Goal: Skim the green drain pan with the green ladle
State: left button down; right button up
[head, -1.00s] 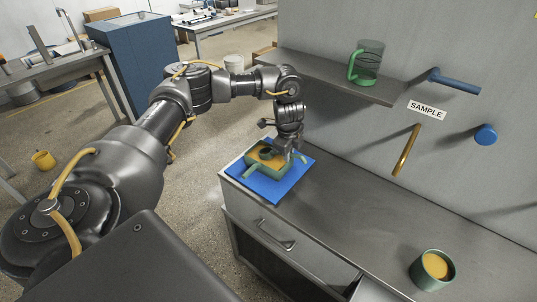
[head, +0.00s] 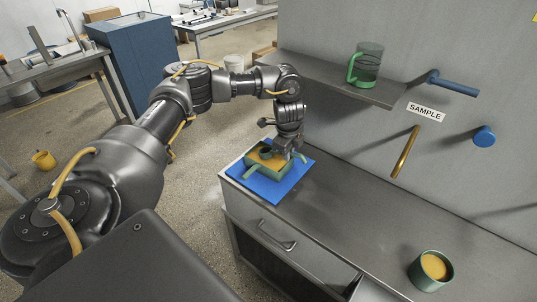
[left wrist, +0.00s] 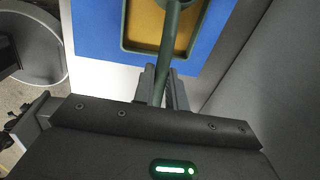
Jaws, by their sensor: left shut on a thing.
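The green drain pan (head: 252,173) sits on a blue mat (head: 277,190) at the far left end of the counter and holds an orange-yellow liquid (left wrist: 145,22). My left gripper (left wrist: 164,88) is shut on the handle of the green ladle (left wrist: 169,42); in the head view the gripper (head: 287,150) is above the pan's back right part. The ladle's dark bowl (head: 266,153) shows over the liquid inside the pan's outline; how deep it sits I cannot tell. In the left wrist view the bowl is out of frame. My right gripper is not in view.
A green pot (head: 417,271) with orange contents stands at the counter's front right. A green mug (head: 367,64) stands on the wall shelf (head: 320,76). Blue pegs (head: 455,84) and a brass bar (head: 405,152) stick out from the wall. The middle of the counter (head: 345,195) is clear.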

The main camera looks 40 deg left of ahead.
pick_arm(q)
jog(key=shift+r+p, duration=3.45)
jog(key=shift+r, duration=0.5)
